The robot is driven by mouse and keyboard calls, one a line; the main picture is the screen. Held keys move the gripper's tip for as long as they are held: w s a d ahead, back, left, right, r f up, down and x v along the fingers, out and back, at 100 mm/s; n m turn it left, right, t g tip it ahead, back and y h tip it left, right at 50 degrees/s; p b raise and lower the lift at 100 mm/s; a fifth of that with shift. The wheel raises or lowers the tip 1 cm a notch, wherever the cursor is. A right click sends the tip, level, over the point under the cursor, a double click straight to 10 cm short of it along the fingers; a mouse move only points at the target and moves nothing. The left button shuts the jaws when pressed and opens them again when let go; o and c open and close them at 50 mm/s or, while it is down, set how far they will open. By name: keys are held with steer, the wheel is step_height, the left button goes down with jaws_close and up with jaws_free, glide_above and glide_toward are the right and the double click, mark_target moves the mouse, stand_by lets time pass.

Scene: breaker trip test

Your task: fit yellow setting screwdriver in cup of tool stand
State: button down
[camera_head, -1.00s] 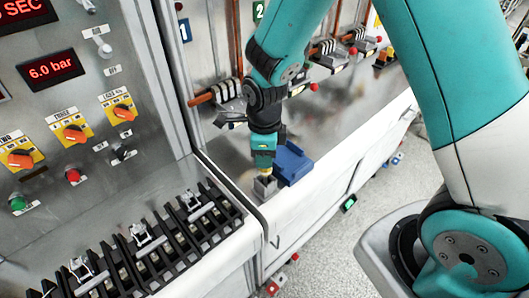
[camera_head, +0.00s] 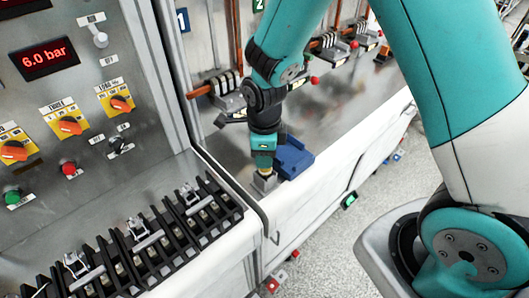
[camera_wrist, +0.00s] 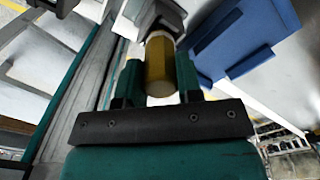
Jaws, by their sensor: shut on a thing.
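The yellow screwdriver (camera_wrist: 158,66) is in my gripper (camera_wrist: 160,88), whose two fingers are shut on its handle in the wrist view. In the head view, my gripper (camera_head: 264,166) points down over the tool stand's small grey cup (camera_head: 264,184) near the bench's front edge. A little of the yellow handle (camera_head: 264,174) shows between fingers and cup. The cup also shows beyond the handle's far end in the wrist view (camera_wrist: 148,16). The screwdriver's tip is hidden, so I cannot tell how deep it sits in the cup.
A blue tray (camera_head: 294,160) stands right beside the cup and close to my gripper. A row of black terminal blocks (camera_head: 150,240) lies to the left below the control panel (camera_head: 120,60). Breakers with copper bars (camera_head: 225,92) line the back.

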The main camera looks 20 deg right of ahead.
steer(key=c, duration=0.7)
jaws_free()
step_height(320, 180, up, 17)
steer(key=b, duration=0.3)
steer(key=shift+r, duration=0.2)
steer(key=s+a+f+n+y+b, duration=0.1)
steer(key=s+a+n+y+b, duration=0.1)
steer(key=s+n, duration=0.7)
steer(key=s+a+f+n+y+b, duration=0.2)
steer(key=s+n, duration=0.7)
steer(key=n, duration=1.2)
steer(key=shift+s+a+n, duration=0.2)
steer(key=shift+s+n, duration=0.1)
